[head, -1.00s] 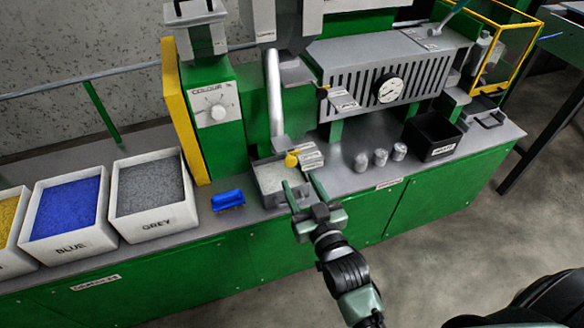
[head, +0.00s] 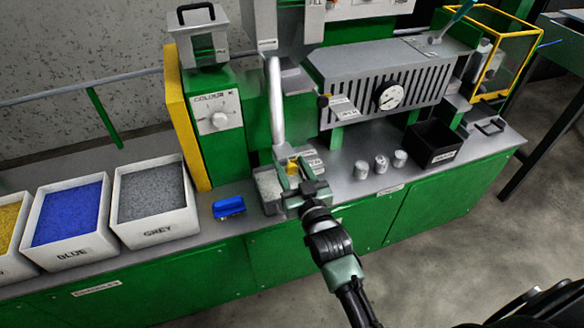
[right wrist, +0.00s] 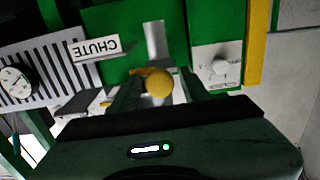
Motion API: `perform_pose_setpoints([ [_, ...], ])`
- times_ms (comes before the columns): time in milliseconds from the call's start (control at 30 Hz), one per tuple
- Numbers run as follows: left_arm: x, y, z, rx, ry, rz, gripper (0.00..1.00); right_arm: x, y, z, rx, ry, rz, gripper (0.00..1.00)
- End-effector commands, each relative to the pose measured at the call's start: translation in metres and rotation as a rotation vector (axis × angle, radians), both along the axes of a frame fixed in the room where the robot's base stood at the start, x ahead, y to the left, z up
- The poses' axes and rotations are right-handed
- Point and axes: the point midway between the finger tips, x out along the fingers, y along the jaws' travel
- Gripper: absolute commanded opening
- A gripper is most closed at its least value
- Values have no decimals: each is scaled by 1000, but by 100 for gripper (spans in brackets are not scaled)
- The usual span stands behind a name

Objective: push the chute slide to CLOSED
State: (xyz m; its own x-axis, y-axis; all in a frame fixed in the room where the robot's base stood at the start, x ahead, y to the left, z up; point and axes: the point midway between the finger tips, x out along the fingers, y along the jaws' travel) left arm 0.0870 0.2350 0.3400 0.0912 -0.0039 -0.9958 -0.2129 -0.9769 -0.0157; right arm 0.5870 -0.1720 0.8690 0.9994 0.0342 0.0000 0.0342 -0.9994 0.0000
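The chute slide's yellow knob (head: 292,166) sits at the foot of the pale chute pipe (head: 276,105), above a small light tray (head: 268,186). My right gripper (head: 293,172) is at the knob, with one finger on each side of it. In the right wrist view the round yellow knob (right wrist: 158,84) lies between the two dark fingers, and the fingers look apart. I cannot tell whether either finger touches it. The gripper hides part of the slide and its small labels. My left gripper is not in view.
A blue object (head: 228,206) lies on the counter left of the tray. Bins of grey (head: 158,232), blue and yellow granules stand further left. Several metal cups (head: 381,163) and a black box (head: 433,143) stand to the right. A vented machine with a gauge (head: 390,96) is behind.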

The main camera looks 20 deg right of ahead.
Motion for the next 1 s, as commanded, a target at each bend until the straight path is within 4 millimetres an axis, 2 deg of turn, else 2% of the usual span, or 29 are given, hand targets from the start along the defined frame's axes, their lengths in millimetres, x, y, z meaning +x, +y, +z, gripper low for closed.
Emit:
perform_pose_setpoints([
  [33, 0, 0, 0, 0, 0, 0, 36, 0, 0, 0, 0, 0, 0, 29],
  [133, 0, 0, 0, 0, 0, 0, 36, 0, 0, 0, 0, 0, 0, 1],
  [1000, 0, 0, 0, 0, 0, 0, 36, -1, 0, 0, 0, 1, 0, 0],
])
